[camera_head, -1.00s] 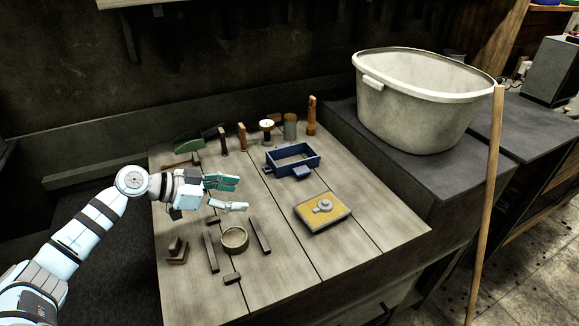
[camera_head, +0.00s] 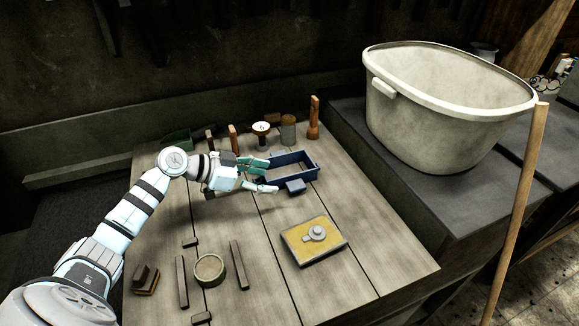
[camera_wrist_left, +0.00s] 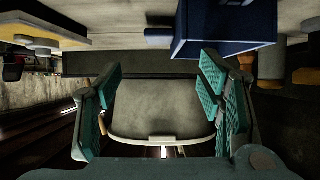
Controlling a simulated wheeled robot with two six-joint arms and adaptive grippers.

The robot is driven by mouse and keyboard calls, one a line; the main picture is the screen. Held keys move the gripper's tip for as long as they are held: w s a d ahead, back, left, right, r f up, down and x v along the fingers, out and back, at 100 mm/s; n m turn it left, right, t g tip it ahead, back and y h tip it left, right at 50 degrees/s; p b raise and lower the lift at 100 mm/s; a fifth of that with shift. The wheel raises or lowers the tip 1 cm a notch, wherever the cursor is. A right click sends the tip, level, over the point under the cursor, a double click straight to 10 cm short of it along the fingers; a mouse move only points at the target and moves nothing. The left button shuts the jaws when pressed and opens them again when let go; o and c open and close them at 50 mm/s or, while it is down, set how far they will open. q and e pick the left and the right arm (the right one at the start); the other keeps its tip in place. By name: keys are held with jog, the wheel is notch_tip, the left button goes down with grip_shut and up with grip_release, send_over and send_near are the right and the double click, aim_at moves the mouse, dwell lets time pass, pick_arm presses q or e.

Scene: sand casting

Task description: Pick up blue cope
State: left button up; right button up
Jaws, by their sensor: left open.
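The blue cope (camera_head: 312,172) is an open rectangular frame with a small block on its near side, lying on the wooden table. My left gripper (camera_head: 270,176) is open and empty at the cope's left end; its fingers overlap the left end in the head view and hide part of it. In the left wrist view the cope (camera_wrist_left: 222,30) shows at the top, partly above the right-hand fingers of the gripper (camera_wrist_left: 160,92). I cannot tell whether they touch. My right gripper is not in view.
A yellow-topped box (camera_head: 300,243) with a grey piece lies nearer on the table (camera_head: 240,215). Several upright tools stand behind the cope, including an orange-brown one (camera_head: 314,118). A round ring (camera_head: 209,270) and dark bars lie front left. A large pale tub (camera_head: 440,115) stands right.

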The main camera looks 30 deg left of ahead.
aim_at(299, 183)
pick_arm(q)
jog(key=x, duration=0.9)
jog(key=shift+w+f, duration=0.15)
jog(key=shift+w, duration=0.15)
jog(key=shift+w+d+f, duration=0.2)
jog(key=shift+d, duration=0.05)
grip_shut()
